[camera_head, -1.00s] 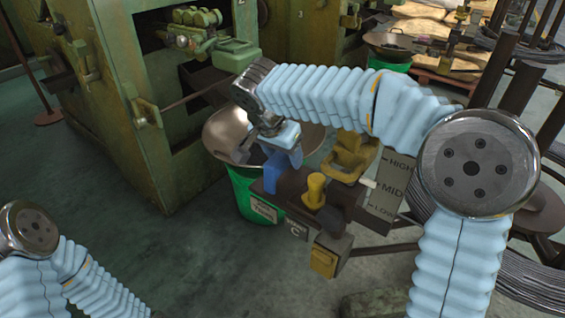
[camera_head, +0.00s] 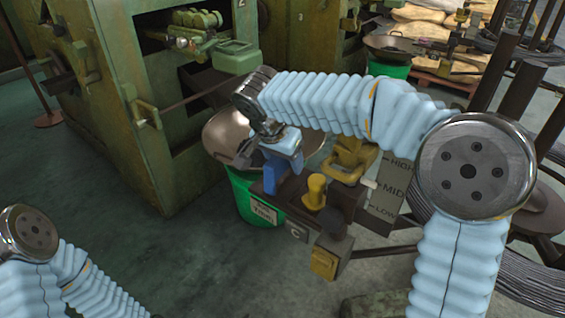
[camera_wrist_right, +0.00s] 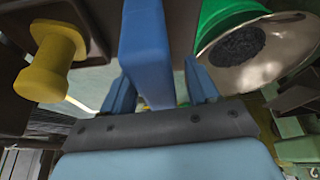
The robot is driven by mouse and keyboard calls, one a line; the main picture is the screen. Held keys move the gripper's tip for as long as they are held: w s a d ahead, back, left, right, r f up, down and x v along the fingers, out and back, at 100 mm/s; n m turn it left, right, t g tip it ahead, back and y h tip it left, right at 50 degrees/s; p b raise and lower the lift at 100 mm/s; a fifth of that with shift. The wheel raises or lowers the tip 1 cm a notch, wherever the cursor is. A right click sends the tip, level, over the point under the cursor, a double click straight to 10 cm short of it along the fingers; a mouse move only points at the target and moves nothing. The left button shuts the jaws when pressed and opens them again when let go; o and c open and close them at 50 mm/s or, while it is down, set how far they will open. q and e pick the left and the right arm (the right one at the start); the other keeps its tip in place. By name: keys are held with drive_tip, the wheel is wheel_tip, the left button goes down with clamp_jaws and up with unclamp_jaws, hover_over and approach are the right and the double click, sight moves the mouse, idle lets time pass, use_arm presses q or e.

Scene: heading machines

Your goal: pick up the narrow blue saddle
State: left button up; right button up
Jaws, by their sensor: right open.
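The narrow blue saddle (camera_head: 270,178) is an upright blue block on the dark rack, at its left end near the metal bowl. In the right wrist view the blue saddle (camera_wrist_right: 146,42) runs down the middle of the picture, between my blue fingers. My right gripper (camera_head: 281,163) is at the saddle in the head view, partly hidden by its own light-blue body. In the wrist view the right gripper (camera_wrist_right: 157,72) is open, one finger on each side of the saddle. I cannot tell whether either finger touches it. My left gripper is out of view; only my left arm shows.
A yellow spool-shaped piece (camera_head: 315,190) and a larger yellow saddle (camera_head: 350,158) are close beside it on the rack. A metal bowl (camera_head: 226,131) on a green bin (camera_head: 240,190) stands left. A green machine (camera_head: 150,160) stands farther left. Open floor lies in front.

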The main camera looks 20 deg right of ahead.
clamp_jaws()
idle(0.3)
